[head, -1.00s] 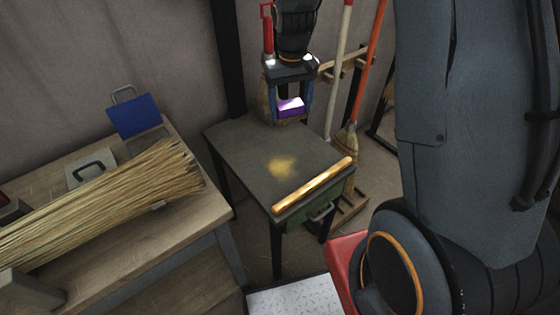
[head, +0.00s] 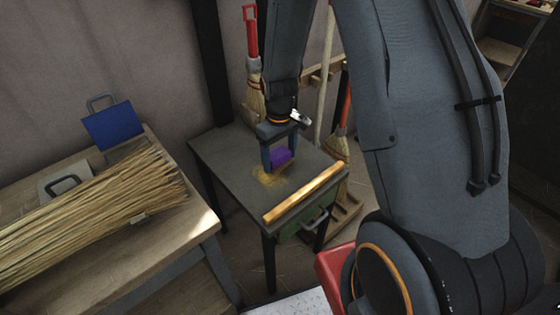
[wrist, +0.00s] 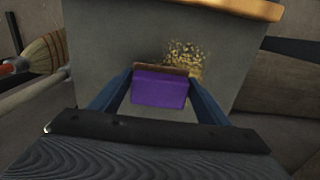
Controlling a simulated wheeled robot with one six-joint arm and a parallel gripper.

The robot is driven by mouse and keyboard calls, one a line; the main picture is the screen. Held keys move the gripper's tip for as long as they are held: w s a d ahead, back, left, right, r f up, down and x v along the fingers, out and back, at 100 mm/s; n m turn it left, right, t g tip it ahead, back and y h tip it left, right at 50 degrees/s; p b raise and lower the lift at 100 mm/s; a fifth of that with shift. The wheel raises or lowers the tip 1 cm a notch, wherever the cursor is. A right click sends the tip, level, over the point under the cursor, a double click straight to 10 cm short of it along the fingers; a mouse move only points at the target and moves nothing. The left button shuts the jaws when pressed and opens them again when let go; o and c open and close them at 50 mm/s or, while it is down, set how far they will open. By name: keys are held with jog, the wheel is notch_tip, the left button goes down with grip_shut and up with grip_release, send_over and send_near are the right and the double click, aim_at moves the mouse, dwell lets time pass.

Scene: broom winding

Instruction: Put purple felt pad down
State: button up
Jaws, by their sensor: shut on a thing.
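The purple felt pad (head: 281,156) is between the fingers of my gripper (head: 280,163), over the small dark table (head: 222,157). In the wrist view the pad (wrist: 158,90) is a purple block with a thin brown strip along its far edge, and my gripper (wrist: 160,92) is shut on its two sides. The pad is low, at the near edge of a patch of yellowish dust (wrist: 185,57) on the tabletop. I cannot tell whether its underside touches the table.
A yellow wooden strip (head: 304,193) runs along the table's front edge. A bench (head: 195,222) at left holds a large straw bundle (head: 90,205) and a blue-plated tool (head: 114,125). Brooms (head: 343,120) stand behind the table. The tabletop left of the pad is clear.

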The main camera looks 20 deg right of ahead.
jog(key=shift+f, duration=1.1)
jog(key=shift+f, duration=0.15)
jog(key=o, duration=1.1)
